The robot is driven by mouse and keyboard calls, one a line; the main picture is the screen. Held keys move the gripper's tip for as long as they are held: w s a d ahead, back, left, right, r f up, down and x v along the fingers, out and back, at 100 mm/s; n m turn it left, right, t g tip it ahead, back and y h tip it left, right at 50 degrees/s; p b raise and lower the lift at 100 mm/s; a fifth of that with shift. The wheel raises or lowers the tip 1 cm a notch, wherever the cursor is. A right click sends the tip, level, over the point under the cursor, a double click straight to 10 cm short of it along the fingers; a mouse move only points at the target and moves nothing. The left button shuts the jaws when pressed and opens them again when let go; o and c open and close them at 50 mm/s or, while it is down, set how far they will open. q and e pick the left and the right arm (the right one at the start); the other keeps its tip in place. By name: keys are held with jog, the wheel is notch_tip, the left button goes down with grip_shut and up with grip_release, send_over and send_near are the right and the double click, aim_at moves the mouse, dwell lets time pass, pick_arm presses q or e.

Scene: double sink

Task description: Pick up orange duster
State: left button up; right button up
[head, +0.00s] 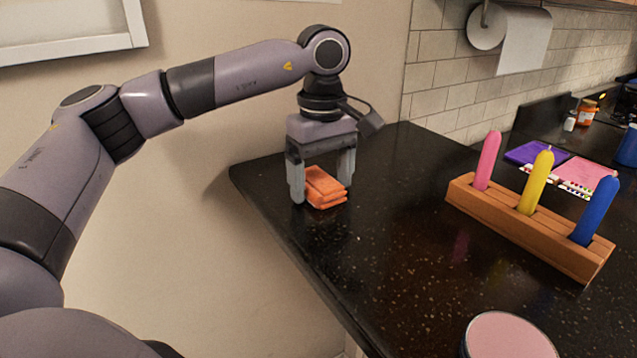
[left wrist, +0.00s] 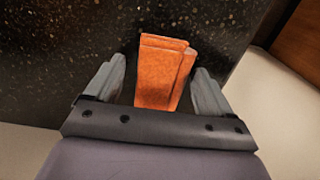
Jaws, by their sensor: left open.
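The orange duster (head: 325,188) is a folded orange cloth lying on the dark countertop near its left end. My left gripper (head: 322,192) points down over it in the head view, with its fingers open and the duster between them. In the left wrist view, the duster (left wrist: 163,72) sits between the two spread grey fingers (left wrist: 158,85), with a visible gap on each side. The duster appears to rest on the counter. My right gripper is not in view.
A wooden holder (head: 525,228) with pink, yellow and blue candle-like sticks stands to the right. A round pink-topped item (head: 508,337) is at the front. Purple and pink sheets (head: 580,172) lie farther back. The wall is close behind the duster; the counter (head: 400,230) between is clear.

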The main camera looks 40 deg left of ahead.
pick_arm(q)
jog(key=c, duration=1.1)
jog(key=shift+r, duration=0.1)
jog(key=shift+w+r, duration=0.1)
jog(key=shift+r, duration=0.5)
notch_tip(320, 180, up, 9)
notch_tip(320, 180, up, 8)
jog(key=p, duration=0.3)
send_over(323, 183)
jog(key=shift+a+r, duration=0.1)
jog(key=shift+r, duration=0.7)
jog(key=o, duration=0.5)
jog(key=shift+c, duration=0.2)
jog(key=c, duration=0.4)
